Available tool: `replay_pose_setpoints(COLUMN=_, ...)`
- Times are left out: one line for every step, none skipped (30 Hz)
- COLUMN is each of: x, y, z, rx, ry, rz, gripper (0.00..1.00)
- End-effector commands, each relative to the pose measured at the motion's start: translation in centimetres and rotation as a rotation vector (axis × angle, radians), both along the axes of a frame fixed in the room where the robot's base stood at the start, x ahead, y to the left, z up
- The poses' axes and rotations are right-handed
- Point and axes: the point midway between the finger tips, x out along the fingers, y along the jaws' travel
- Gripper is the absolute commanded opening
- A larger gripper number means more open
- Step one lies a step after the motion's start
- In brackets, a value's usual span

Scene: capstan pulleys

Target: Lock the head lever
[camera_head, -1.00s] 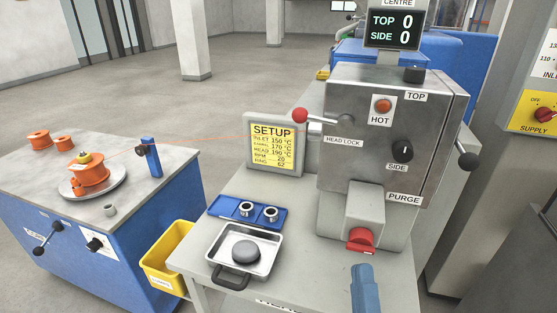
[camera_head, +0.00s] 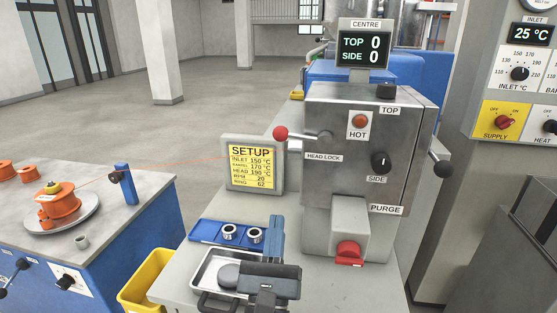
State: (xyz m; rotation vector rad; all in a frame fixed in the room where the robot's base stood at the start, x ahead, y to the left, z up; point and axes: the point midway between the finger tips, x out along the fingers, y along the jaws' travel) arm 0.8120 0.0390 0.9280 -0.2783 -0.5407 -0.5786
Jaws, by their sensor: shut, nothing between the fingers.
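The head lever (camera_head: 300,135) is a metal rod with a red ball knob at its left end. It points left from a pivot on the steel head box (camera_head: 345,180), almost level, above the HEAD LOCK label (camera_head: 323,156). My gripper (camera_head: 276,222) shows at the lower middle, over the right edge of the metal tray. It is shut and empty, well below the lever and apart from it. Its wrist hides part of the tray and bench.
A SETUP screen (camera_head: 252,168) stands left of the head box, below the knob. A blue tray (camera_head: 205,230) with two metal rings and a metal tray (camera_head: 200,274) with a grey disc lie on the bench. The PURGE block's red knob (camera_head: 349,251) juts out at right.

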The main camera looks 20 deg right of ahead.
Motion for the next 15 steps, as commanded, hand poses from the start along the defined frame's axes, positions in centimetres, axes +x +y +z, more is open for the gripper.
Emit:
replay_pose_setpoints(x=0.0, y=0.0, z=0.0, rx=-0.001, ry=0.000, rz=-0.001, gripper=0.00)
replay_pose_setpoints(x=0.0, y=0.0, z=0.0, rx=-0.001, ry=0.000, rz=-0.001, gripper=0.00)
replay_pose_setpoints(x=0.1, y=-0.1, z=0.1, rx=-0.001, ry=0.000, rz=-0.001, gripper=0.00)
replay_pose_setpoints(x=0.2, y=-0.2, z=0.2, rx=-0.001, ry=0.000, rz=0.000, gripper=0.00)
replay_pose_setpoints(x=0.3, y=-0.3, z=0.4, rx=-0.002, ry=0.000, rz=-0.001, gripper=0.00)
replay_pose_setpoints(x=0.6, y=-0.4, z=0.6, rx=-0.002, ry=0.000, rz=-0.002, gripper=0.00)
replay_pose_setpoints(x=0.8, y=-0.6, z=0.8, rx=-0.002, ry=0.000, rz=-0.003, gripper=0.00)
replay_pose_setpoints(x=1.1, y=-0.8, z=1.1, rx=-0.001, ry=-0.001, rz=-0.004, gripper=0.00)
replay_pose_setpoints(x=1.5, y=-1.1, z=1.5, rx=-0.001, ry=-0.001, rz=-0.004, gripper=0.00)
replay_pose_setpoints(x=1.9, y=-1.3, z=1.8, rx=-0.002, ry=-0.001, rz=-0.004, gripper=0.00)
replay_pose_setpoints(x=2.3, y=-1.5, z=2.2, rx=-0.001, ry=-0.002, rz=-0.003, gripper=0.00)
replay_pose_setpoints(x=2.8, y=-1.8, z=2.6, rx=-0.001, ry=-0.002, rz=-0.003, gripper=0.00)
replay_pose_setpoints(x=3.3, y=-2.1, z=2.9, rx=-0.002, ry=-0.002, rz=-0.003, gripper=0.00)
replay_pose_setpoints(x=3.7, y=-2.4, z=3.3, rx=-0.001, ry=-0.002, rz=-0.003, gripper=0.00)
replay_pose_setpoints(x=4.2, y=-2.8, z=3.7, rx=-0.001, ry=-0.001, rz=-0.004, gripper=0.00)
